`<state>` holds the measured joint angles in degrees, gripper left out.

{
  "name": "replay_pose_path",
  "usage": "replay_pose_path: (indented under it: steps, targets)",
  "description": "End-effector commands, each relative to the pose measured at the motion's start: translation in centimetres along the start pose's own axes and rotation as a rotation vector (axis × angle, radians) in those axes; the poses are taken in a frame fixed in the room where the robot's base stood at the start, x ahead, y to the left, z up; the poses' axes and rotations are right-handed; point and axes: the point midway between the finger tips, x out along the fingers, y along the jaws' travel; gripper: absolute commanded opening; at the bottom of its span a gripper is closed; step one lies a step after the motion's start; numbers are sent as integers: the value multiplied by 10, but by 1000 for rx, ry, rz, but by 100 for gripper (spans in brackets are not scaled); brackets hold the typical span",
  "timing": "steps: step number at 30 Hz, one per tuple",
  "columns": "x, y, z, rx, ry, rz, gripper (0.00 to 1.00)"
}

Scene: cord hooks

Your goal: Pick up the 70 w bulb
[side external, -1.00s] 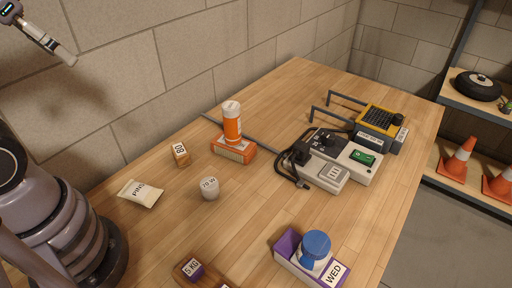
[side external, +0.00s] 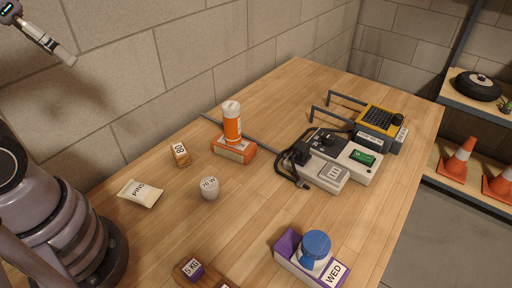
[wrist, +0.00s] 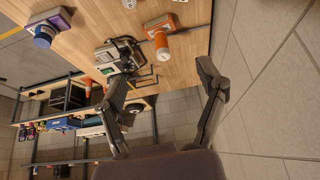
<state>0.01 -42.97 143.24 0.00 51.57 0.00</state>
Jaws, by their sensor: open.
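The 70 W bulb (side external: 209,188) is a small whitish rounded piece with "70 W" on its top. It sits on the wooden table in the side external view, left of the middle. I cannot make it out for sure in the wrist view. My gripper (wrist: 162,76) is open in the wrist view, its two dark fingers wide apart with nothing between them. It is up above the table and away from the bulb.
Near the bulb are an "80" wooden block (side external: 180,154), a "PINS" packet (side external: 140,194) and an orange bottle (side external: 232,122) on an orange box (side external: 233,149). A purple tray (side external: 286,246) holds a blue-topped item. Grey devices with cords (side external: 329,172) stand right.

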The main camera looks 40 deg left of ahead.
Motion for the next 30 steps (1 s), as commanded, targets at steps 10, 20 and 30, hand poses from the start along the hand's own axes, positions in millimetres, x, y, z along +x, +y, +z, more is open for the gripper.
replay_pose_path:
  steps: [10, 20, 30]
  targets:
    - [27, -10, 5, 117, -192, -80, 71]
    - [105, -40, -1, 704, -705, -476, 71]
    - [206, -7, -36, 1535, -840, -910, 71]
